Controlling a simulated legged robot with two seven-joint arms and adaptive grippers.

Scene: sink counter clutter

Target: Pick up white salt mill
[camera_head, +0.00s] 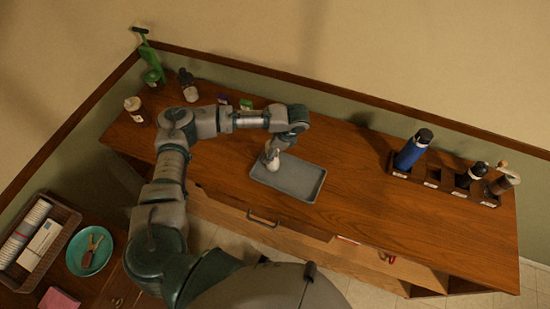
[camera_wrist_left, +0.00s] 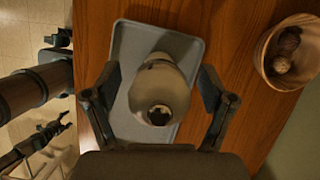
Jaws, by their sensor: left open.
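The white salt mill (camera_head: 272,158) stands at the left end of a grey tray (camera_head: 300,182) on the wooden counter, partly hidden by my left arm. In the left wrist view the pale, rounded mill (camera_wrist_left: 158,95) shows its dark-centred top and sits between the two fingers of my left gripper (camera_wrist_left: 160,73). The fingers are apart, with a visible gap on each side of the mill. In the head view the left gripper (camera_head: 276,148) is over the tray's left end.
A wooden bowl (camera_wrist_left: 265,62) with round items is beside the tray. Bottles (camera_head: 188,86) and a jar (camera_head: 134,108) stand at the back left. A rack (camera_head: 432,184) with a blue bottle (camera_head: 412,150) is at the right. The counter between tray and rack is clear.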

